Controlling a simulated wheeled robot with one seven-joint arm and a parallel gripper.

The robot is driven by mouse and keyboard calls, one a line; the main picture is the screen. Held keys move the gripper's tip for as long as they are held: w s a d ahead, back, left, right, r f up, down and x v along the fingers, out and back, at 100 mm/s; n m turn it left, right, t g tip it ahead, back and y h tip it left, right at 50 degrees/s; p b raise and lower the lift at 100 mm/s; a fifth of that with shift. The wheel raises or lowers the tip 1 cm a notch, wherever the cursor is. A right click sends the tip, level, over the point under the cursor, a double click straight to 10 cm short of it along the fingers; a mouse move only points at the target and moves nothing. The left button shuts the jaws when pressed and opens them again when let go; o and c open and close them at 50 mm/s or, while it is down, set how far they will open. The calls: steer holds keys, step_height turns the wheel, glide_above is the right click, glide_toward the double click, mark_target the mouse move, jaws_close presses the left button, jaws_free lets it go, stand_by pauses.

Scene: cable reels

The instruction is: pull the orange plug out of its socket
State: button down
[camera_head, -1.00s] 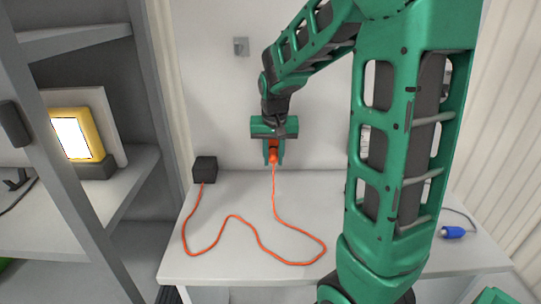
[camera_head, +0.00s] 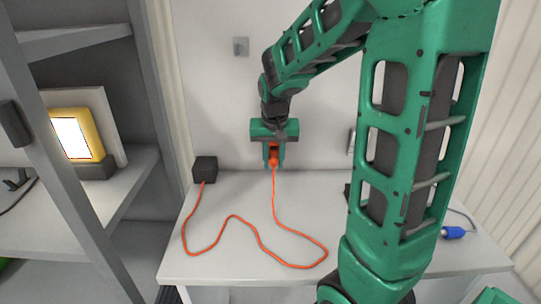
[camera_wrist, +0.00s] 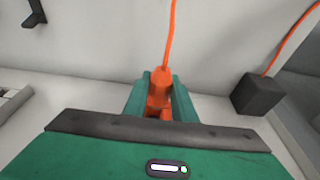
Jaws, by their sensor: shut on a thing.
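The orange plug (camera_head: 274,159) is near the back wall, above the rear part of the white table (camera_head: 215,262). In the wrist view the plug (camera_wrist: 158,88) sits between the fingertips (camera_wrist: 159,92). Its orange cable (camera_head: 276,205) hangs to the table and loops left to a black box (camera_head: 205,169).
A grey wall plate (camera_head: 240,47) is higher up, left of my gripper. A blue plug (camera_head: 453,233) lies on the table at the right. Shelves with a yellow-framed lamp (camera_head: 78,137) stand at the left. The table's front middle is clear apart from the cable.

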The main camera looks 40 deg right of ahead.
steer(key=shift+s+a, duration=0.4)
steer(key=shift+s, duration=0.3)
stand_by(0.6)
